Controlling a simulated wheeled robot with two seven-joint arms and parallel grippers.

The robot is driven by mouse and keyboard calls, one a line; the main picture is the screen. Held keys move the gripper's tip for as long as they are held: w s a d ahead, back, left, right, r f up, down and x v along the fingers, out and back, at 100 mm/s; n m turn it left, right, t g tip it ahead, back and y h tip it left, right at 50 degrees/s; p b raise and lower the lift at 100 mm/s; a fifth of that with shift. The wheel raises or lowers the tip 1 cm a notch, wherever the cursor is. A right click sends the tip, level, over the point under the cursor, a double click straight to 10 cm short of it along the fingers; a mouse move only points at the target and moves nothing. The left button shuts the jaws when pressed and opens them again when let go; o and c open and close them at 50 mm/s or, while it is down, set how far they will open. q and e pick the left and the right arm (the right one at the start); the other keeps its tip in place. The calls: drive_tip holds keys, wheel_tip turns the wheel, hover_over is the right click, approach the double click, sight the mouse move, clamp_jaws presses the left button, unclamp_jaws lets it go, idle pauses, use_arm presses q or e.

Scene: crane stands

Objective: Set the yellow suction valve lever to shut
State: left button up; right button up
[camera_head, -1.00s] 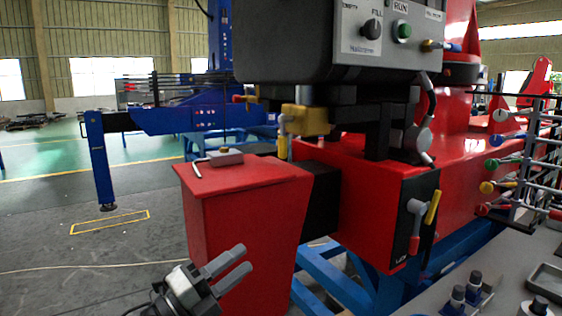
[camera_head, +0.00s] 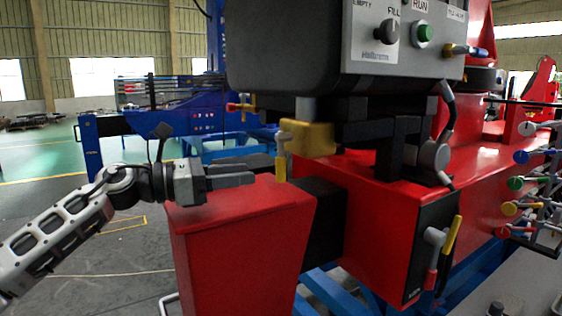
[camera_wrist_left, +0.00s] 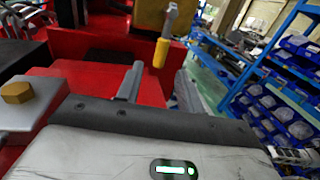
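A lever with a yellow sleeve (camera_head: 281,168) hangs down from a brass valve block (camera_head: 308,139) above the red tank. My left gripper (camera_head: 252,172) is over the tank top, left of this lever, its fingers pointing right toward it. In the left wrist view the gripper (camera_wrist_left: 158,88) is open and empty. The lever (camera_wrist_left: 162,48) shows ahead, in line with the gap between the fingers. The gripper appears not to touch it. Another yellow lever (camera_head: 452,236) is on the black panel at right. I cannot read which one is the suction valve. My right gripper is out of view.
The red tank (camera_head: 238,235) stands below my left gripper. A grey control box (camera_head: 290,55) overhangs the valve. Several coloured levers (camera_head: 516,183) stick out at far right. Blue shelves with bins (camera_wrist_left: 285,85) show in the left wrist view.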

sight(281, 167)
use_arm(q)
drive_tip(key=p+x, duration=0.2)
drive_tip(key=x, duration=0.5)
drive_tip(key=shift+w+d+r, duration=0.1)
drive_tip(key=shift+d+r, duration=0.05)
drive_tip(key=shift+d, duration=0.15)
drive_tip(key=shift+w+d, duration=0.2)
drive_tip(key=shift+d, duration=0.2)
